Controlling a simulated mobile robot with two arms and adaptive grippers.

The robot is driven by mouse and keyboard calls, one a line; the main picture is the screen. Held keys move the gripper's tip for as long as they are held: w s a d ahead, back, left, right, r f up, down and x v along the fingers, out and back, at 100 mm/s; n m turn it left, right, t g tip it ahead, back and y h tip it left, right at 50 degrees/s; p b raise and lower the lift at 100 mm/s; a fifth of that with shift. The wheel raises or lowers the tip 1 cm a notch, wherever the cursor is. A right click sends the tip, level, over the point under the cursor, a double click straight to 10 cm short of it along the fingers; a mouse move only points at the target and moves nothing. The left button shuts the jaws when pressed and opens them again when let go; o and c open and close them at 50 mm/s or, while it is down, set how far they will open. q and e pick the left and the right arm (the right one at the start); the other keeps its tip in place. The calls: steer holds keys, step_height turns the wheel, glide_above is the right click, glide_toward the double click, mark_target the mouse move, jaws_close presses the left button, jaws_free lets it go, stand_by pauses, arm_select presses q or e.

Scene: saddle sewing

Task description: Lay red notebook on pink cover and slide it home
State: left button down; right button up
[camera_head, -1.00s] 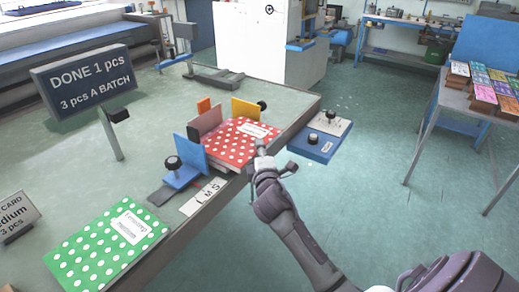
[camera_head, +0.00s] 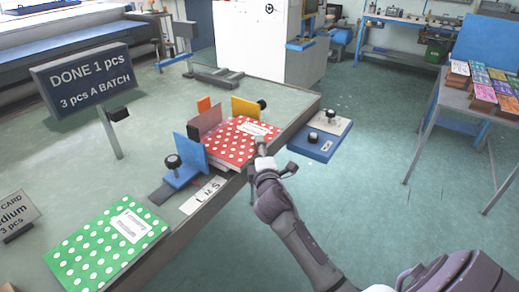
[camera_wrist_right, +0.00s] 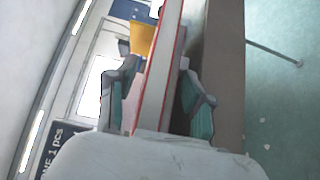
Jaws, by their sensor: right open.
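The red notebook (camera_head: 229,146) with white dots and a white label lies flat on the bench between upright guide plates. Its edge shows upright between the fingers in the right wrist view (camera_wrist_right: 158,75). My right gripper (camera_head: 262,146) is at its near right edge. In the wrist view the jaws (camera_wrist_right: 160,98) are open, one finger on either side of that edge; I cannot tell whether they touch it. A pinkish upright plate (camera_head: 205,122) stands behind the notebook. The pink cover cannot be made out clearly; pale layers show below the notebook. My left gripper is not in view.
A blue guide (camera_head: 188,152) with a black knob stands left of the notebook, a yellow plate (camera_head: 246,108) behind it. A green dotted notebook (camera_head: 108,240) lies at front left. A blue knobbed fixture (camera_head: 312,146) juts from the bench's right edge. A sign (camera_head: 84,78) reads "DONE 1 pcs".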

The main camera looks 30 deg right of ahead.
steer(key=shift+s+d+p, duration=0.25)
steer(key=shift+s+d, duration=0.05)
steer(key=shift+s, duration=0.4)
steer(key=shift+s+d+p, duration=0.2)
steer(key=shift+s+d, duration=0.1)
steer(key=shift+s, duration=0.45)
steer(key=shift+s+d+p, duration=0.25)
steer(key=shift+s+d, duration=0.05)
steer(key=shift+s, duration=0.4)
steer(key=shift+s+d+p, duration=0.15)
steer(key=shift+s+d, duration=0.2)
steer(key=shift+s, duration=0.45)
steer(key=shift+s+d+p, duration=0.15)
steer(key=shift+s+d, duration=0.15)
steer(key=shift+s, duration=0.5)
steer(key=shift+s+d+p, duration=0.15)
steer(key=shift+s+d, duration=0.2)
steer(key=shift+s, duration=0.45)
